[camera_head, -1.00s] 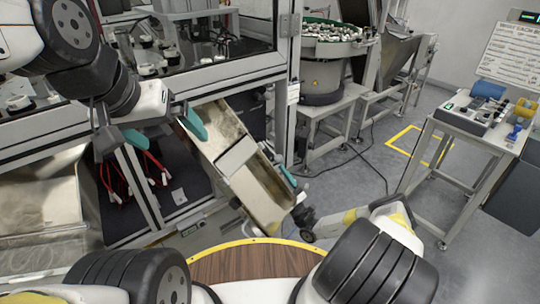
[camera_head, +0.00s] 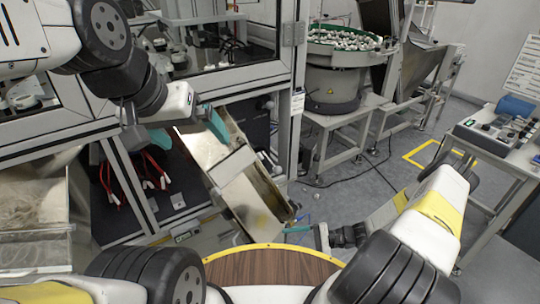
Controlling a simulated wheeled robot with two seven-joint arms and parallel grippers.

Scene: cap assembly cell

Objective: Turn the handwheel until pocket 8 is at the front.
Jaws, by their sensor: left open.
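I cannot make out the handwheel or any pocket number. Several white round parts (camera_head: 180,62) sit on dark fixtures behind the glass of the machine cabinet, at upper left; I cannot tell which pocket is at the front. My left gripper (camera_head: 189,132) is open, its two teal fingers apart, in front of the cabinet above the upper end of a metal chute. My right gripper (camera_head: 298,229) is low at the chute's lower end, pointing left. Only a narrow teal part of its fingers shows, so its opening is unclear.
The sloping metal chute (camera_head: 238,160) lies between my grippers. A wood-topped round surface with a yellow rim (camera_head: 270,247) is at the bottom. A bowl feeder (camera_head: 335,85) stands behind. A control stand (camera_head: 497,130) is at right. Floor is open between stand and feeder.

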